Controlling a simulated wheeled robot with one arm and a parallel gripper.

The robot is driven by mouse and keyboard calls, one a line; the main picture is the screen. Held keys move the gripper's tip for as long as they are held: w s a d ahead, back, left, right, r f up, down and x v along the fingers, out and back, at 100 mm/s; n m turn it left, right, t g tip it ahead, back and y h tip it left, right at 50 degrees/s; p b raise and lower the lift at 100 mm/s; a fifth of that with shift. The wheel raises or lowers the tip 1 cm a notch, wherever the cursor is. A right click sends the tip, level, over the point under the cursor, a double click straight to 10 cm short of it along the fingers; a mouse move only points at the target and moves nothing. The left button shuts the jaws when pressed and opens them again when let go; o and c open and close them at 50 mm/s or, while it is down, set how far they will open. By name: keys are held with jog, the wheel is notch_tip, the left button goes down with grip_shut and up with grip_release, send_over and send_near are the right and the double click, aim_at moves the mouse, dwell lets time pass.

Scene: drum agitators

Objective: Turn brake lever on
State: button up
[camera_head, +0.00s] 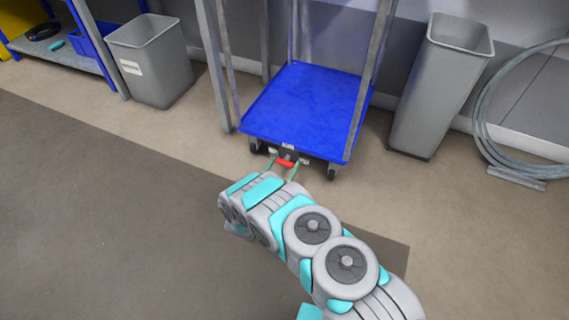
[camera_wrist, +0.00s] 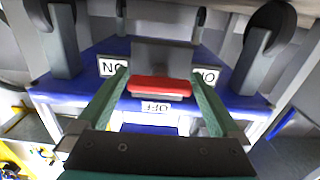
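The brake lever is a red bar (camera_head: 286,162) at the near edge of the blue cart (camera_head: 306,103), low near the floor. In the wrist view the red bar (camera_wrist: 160,85) sits in front of a grey block, beside an upside-down OFF label (camera_wrist: 155,107). Upside-down ON labels are on the left (camera_wrist: 112,67) and right (camera_wrist: 206,76). My gripper (camera_wrist: 160,73) is open, with one green finger near each end of the bar. I cannot tell whether either finger touches it. In the head view my gripper (camera_head: 284,170) reaches to the cart's near edge.
Cart wheels (camera_head: 333,172) and upright posts flank the lever. A grey bin (camera_head: 152,62) stands left and another (camera_head: 436,90) right. A coiled hose (camera_head: 487,105) is at the far right. The floor in front of the cart is clear.

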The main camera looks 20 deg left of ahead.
jog(key=shift+s, duration=0.1)
jog(key=s+p, duration=0.1)
jog(key=s, duration=0.6)
jog(key=shift+s+a, duration=0.3)
